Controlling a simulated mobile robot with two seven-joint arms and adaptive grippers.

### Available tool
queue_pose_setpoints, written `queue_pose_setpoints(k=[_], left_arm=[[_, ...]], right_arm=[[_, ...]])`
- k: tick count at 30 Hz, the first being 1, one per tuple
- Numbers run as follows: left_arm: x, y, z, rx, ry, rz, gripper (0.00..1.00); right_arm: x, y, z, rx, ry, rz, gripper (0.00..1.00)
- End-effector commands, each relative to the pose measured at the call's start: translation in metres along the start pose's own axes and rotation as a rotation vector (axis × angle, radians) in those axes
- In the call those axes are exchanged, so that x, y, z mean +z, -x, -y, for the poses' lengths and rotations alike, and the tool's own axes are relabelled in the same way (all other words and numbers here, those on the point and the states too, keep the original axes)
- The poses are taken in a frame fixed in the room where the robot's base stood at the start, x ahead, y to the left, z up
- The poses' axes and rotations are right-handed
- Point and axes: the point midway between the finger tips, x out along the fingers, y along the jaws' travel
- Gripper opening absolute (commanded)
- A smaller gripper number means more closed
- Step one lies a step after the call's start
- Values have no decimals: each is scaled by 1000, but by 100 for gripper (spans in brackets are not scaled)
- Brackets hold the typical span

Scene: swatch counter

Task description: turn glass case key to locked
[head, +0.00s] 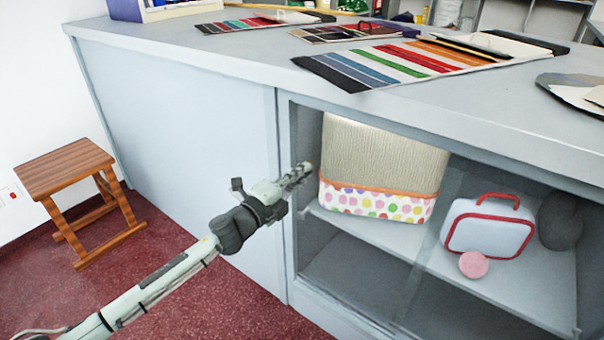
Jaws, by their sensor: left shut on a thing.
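The glass case (360,283) is the glazed front part of the grey counter, with shelves behind the pane. My left arm reaches in from the lower left, and my left gripper (299,173) is at the left edge of the pane, beside the frame. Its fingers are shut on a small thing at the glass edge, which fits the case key. The key itself is hidden by the fingers, so I cannot tell which way it is turned. My right gripper is not in view.
Behind the glass are a ribbed, dotted basket (378,204), a white case with red trim (488,229) and a pink round thing (473,265). Colour swatches (420,62) lie on the counter top. A wooden stool (66,172) stands left on the red floor, with free floor around it.

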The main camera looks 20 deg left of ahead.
Motion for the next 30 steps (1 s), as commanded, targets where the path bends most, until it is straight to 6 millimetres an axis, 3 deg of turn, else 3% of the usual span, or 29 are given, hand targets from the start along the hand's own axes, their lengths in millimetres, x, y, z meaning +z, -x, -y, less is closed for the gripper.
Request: queue_pose_setpoints(k=[6,7,11,21,26,30], left_arm=[[0,0,0,0,0,0,0],[0,0,0,0,0,0,9],[0,0,0,0,1,0,25],[0,2,-1,1,1,0,26],[0,22,-1,2,2,0,26],[0,52,-2,4,1,0,26]], right_arm=[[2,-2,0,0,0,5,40],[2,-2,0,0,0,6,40],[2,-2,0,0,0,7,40],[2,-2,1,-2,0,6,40],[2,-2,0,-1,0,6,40],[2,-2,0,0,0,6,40]])
